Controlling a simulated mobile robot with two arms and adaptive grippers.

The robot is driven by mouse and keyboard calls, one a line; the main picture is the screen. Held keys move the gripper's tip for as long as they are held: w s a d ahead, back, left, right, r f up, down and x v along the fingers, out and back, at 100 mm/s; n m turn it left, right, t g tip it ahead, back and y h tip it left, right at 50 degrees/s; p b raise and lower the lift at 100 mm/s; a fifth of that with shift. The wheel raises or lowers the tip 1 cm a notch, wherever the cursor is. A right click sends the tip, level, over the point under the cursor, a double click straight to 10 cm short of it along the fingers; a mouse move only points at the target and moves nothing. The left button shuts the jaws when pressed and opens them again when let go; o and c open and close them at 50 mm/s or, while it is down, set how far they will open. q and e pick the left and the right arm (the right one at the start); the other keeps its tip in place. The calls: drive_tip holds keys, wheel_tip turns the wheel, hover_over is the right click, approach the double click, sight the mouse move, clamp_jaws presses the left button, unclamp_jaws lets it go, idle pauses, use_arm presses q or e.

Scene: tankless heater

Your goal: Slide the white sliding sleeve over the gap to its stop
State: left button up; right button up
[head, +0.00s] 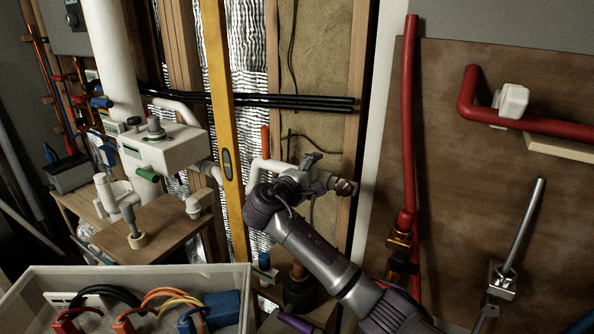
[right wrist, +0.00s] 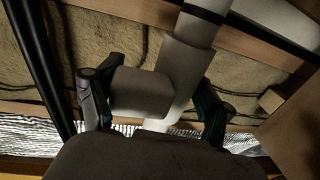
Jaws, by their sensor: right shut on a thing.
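In the right wrist view, the white sleeve (right wrist: 140,92) appears as a wide pale cylinder between the fingers of my right gripper (right wrist: 155,103). One finger touches its left end. The other finger lies to the right, past a slanting pale pipe (right wrist: 195,28) that runs through the same spot. I cannot tell where sleeve and pipe part, and no gap shows clearly. In the head view my right gripper (head: 318,174) is at the wall bay, beside a bent white pipe (head: 258,168), and largely hides the sleeve. My left gripper is not in view.
A yellow level (head: 222,120) stands upright left of the gripper. Black lines (head: 290,100) cross the bay above it. A wooden stud (head: 357,90) and red pipes (head: 408,120) are to the right.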

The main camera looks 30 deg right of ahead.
drive_tip(key=shift+s+d+f, duration=0.15)
drive_tip(key=shift+s, duration=0.1)
idle(0.3)
drive_tip(key=shift+s+d+p, duration=0.3)
drive_tip(key=shift+s+p, duration=0.25)
drive_tip(key=shift+p, duration=0.05)
drive_tip(key=o, duration=1.2)
drive_tip(key=shift+o, duration=0.2)
drive_tip(key=shift+s+a+r+p, duration=0.25)
drive_tip(key=shift+a+p, duration=0.15)
drive_tip(key=shift+a, duration=0.1)
drive_tip(key=p+v, duration=0.3)
drive_tip(key=v, duration=0.3)
drive_tip(key=shift+f, duration=0.1)
drive_tip(key=shift+w, duration=0.1)
